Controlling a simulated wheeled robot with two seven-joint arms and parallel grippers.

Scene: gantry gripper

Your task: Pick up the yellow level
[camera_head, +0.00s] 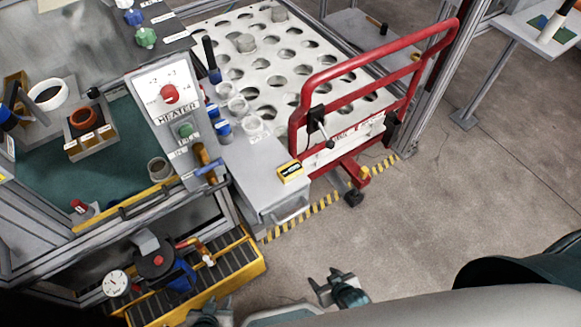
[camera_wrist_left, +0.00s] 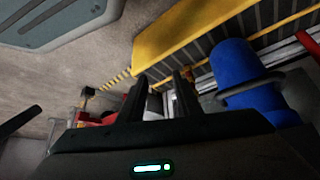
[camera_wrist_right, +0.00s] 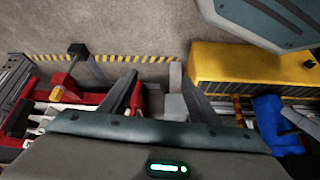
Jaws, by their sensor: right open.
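The yellow level (camera_head: 290,171) is a small yellow block with a dark face. It lies on the front end of the grey cabinet top (camera_head: 262,180), left of the red cart handle. My right gripper (camera_head: 338,290) is open and empty, well below the level in the head view and apart from it. My left gripper (camera_head: 208,312) is at the bottom edge of the head view, partly cut off. In the left wrist view its two fingers (camera_wrist_left: 158,95) stand apart with nothing clearly between them. I cannot make out the level in either wrist view.
Several clear and blue-capped jars stand behind the level. A heater control box (camera_head: 170,105) rises to its left. A yellow crate (camera_head: 250,265) sits low at left. Open floor lies at right.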

